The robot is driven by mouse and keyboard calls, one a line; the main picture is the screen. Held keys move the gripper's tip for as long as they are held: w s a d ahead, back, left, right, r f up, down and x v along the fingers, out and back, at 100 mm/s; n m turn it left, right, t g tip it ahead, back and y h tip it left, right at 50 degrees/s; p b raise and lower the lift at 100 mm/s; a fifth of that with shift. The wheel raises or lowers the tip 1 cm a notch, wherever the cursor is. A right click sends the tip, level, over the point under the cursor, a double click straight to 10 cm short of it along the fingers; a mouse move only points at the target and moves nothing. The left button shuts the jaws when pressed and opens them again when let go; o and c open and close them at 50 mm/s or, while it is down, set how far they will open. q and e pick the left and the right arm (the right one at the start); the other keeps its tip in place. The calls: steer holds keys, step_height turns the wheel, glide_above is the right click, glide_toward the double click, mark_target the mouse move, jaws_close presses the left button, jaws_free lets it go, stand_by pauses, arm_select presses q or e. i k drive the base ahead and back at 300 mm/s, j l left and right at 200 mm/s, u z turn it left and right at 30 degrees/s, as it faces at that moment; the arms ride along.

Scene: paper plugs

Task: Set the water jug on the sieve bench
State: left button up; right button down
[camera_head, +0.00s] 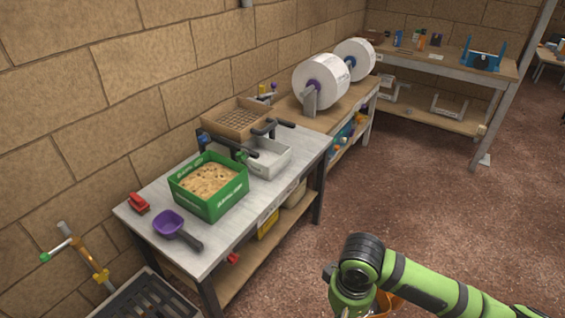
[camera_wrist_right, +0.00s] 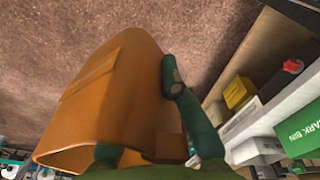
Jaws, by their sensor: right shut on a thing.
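The orange water jug (camera_wrist_right: 110,95) fills much of the right wrist view, tilted in that picture. My right gripper (camera_wrist_right: 140,118) is shut on it, with dark green fingers against it. In the head view only a bit of the orange jug (camera_head: 384,304) shows at the bottom edge, behind my green right arm; the fingers are hidden there. The jug is over the floor to the right of the grey-topped bench (camera_head: 153,207), apart from it. I take this for the sieve bench: a wooden tray with a mesh (camera_head: 238,117) sits at its far end. My left gripper is out of view.
A green bin of brown bark (camera_head: 208,207), a purple scoop (camera_head: 170,223), a red object (camera_head: 138,203) and a grey tray (camera_head: 268,158) occupy the bench. Small bare areas lie near its front edge. White rolls (camera_head: 320,83) stand beyond. A dark rack (camera_head: 148,298) stands at the near end.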

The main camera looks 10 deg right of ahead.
mark_target(295, 140)
steer(key=i+l+u, duration=0.25)
steer(key=u, duration=0.15)
steer(key=i+l+u, duration=0.15)
steer(key=l+u, duration=0.25)
steer(key=i+l+u, duration=0.15)
steer(key=l+u, duration=0.25)
steer(key=i+l, duration=0.1)
steer(key=l, duration=0.4)
steer(key=i+l+u, duration=0.15)
steer(key=l, duration=0.85)
steer(key=i+l+u, duration=0.15)
steer(key=l, duration=0.35)
steer(key=i+l, duration=0.1)
steer(key=l, duration=0.55)
steer(key=i+l, duration=0.1)
steer(key=l, duration=0.55)
